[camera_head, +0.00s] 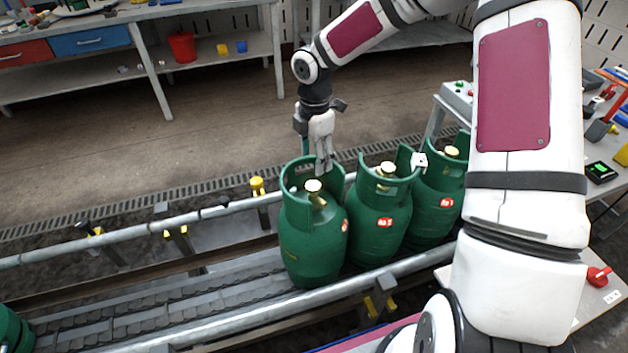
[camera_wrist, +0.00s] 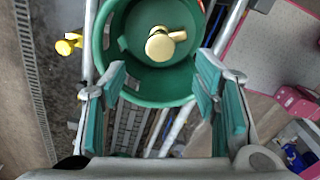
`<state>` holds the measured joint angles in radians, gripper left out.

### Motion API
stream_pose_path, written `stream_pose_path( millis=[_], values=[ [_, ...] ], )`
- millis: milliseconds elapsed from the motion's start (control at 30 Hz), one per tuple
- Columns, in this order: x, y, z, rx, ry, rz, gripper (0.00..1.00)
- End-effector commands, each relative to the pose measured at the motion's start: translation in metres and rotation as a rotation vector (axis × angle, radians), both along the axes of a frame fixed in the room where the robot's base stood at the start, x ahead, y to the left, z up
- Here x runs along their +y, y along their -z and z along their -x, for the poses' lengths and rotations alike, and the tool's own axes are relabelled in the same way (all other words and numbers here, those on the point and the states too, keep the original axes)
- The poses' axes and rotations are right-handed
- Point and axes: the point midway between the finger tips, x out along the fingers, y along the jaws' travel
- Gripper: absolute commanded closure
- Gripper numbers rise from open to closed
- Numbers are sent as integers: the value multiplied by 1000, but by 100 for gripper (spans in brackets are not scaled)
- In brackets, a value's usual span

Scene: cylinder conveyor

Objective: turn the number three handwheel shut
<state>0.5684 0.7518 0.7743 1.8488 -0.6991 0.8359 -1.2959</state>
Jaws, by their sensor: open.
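Three green gas cylinders stand in a row on the conveyor. The left cylinder (camera_head: 312,245) has a cream handwheel (camera_head: 313,185) inside its open-sided collar. The middle (camera_head: 375,232) and right (camera_head: 432,210) cylinders carry similar handwheels. Small red labels show on the cylinders, but I cannot read their numbers surely. My gripper (camera_head: 317,160) points down just above the left cylinder's collar, open and empty. In the wrist view, the handwheel (camera_wrist: 160,46) lies ahead of my gripper (camera_wrist: 162,78), between the lines of the spread teal-padded fingers. The fingers appear apart from it.
The collar (camera_wrist: 150,101) rings the handwheel closely. A metal guard rail (camera_head: 230,208) with yellow-knobbed clamps (camera_head: 257,186) runs along the conveyor (camera_head: 180,312). A workbench (camera_head: 150,15) stands at the back left. The conveyor left of the cylinders is mostly clear.

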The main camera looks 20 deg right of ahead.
Motion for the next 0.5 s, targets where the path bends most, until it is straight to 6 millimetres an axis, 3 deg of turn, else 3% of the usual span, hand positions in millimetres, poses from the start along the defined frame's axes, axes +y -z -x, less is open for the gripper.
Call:
stream_pose_path(
  millis=[300, 500],
  values=[
    [1, 62, 1, 3, 0, -1, 45],
    [1, 84, 1, 2, 1, 0, 45]
  ],
)
